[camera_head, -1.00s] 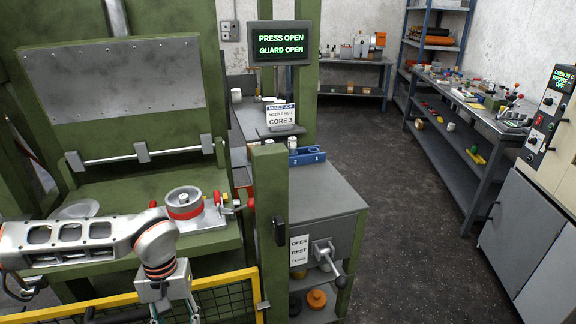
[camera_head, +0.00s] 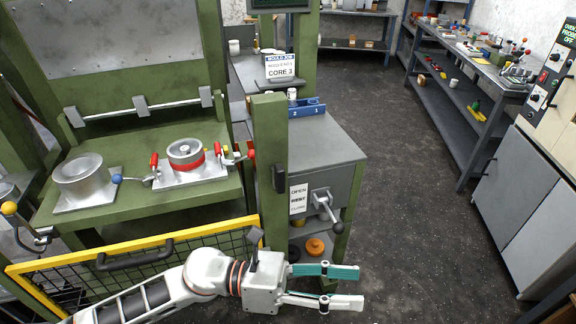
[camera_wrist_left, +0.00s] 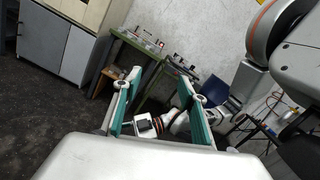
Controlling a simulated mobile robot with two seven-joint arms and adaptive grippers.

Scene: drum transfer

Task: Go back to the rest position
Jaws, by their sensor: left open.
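My left gripper (camera_head: 345,286) is at the lower middle of the head view, its arm coming in from the lower left. Its two teal-padded fingers point right and are apart, with nothing between them. It hangs in front of the yellow-railed guard and the grey cabinet. In the left wrist view its fingers (camera_wrist_left: 158,100) are spread on both sides, with clear space between them. A white-and-dark arm part of mine shows beyond them. My right gripper cannot be made out in the head view.
A green press bed (camera_head: 140,190) holds a red-banded round mould (camera_head: 186,158) and a plain metal one (camera_head: 83,175). A yellow guard rail (camera_head: 130,248) stands before it. A grey cabinet with a lever (camera_head: 328,212) is right of a green post (camera_head: 270,170). The dark floor (camera_head: 410,230) at right is clear.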

